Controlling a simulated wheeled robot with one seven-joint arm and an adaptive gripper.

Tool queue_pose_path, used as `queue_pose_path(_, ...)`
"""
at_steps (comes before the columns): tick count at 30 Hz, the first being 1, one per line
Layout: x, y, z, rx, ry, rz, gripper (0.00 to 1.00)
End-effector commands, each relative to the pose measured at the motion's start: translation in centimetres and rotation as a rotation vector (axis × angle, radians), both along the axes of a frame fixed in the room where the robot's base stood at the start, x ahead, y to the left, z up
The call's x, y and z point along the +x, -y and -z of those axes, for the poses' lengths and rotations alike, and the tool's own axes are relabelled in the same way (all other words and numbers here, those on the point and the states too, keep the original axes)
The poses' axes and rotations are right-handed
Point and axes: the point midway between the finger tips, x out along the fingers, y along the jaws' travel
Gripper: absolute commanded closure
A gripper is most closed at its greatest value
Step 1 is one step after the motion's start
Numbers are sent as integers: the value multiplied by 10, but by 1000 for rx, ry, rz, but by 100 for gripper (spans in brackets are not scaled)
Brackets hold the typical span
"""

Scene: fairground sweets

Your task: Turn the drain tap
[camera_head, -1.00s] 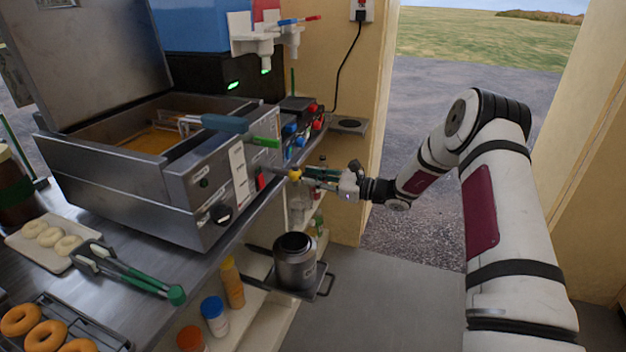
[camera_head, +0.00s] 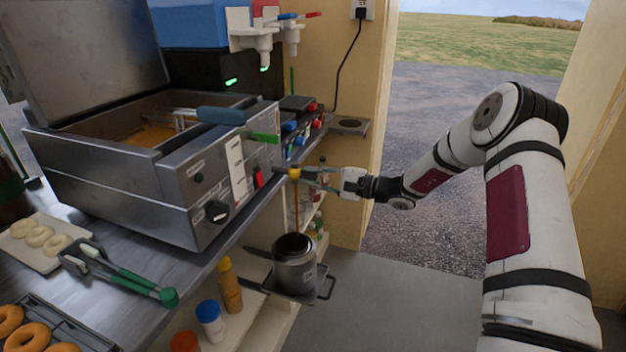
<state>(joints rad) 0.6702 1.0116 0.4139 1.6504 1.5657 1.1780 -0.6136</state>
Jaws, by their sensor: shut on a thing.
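The drain tap (camera_head: 293,172) shows as a small yellow part at the right front of the steel fryer (camera_head: 180,200). My gripper (camera_head: 304,174) reaches in from the right and is shut on the tap. A thin brown stream (camera_head: 297,212) runs down from the tap. It falls into the open steel pot (camera_head: 296,272) below, which has dark liquid inside. The fine shape of the tap is partly hidden by my fingers.
Green-handled tongs (camera_head: 120,275), a board with pale dough rings (camera_head: 35,258) and a rack of browned doughnuts (camera_head: 25,330) lie on the counter. Bottles (camera_head: 210,318) stand on the shelf below. Open floor (camera_head: 400,300) lies to the right.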

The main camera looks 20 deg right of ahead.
Motion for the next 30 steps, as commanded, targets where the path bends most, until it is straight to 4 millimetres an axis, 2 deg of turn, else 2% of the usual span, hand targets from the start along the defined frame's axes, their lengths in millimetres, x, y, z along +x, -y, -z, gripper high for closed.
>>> queue_pose_path(15, -1, 0, 3, -227, 307, 0, 100)
queue_pose_path(30, -1, 0, 2, -287, 391, -1, 100)
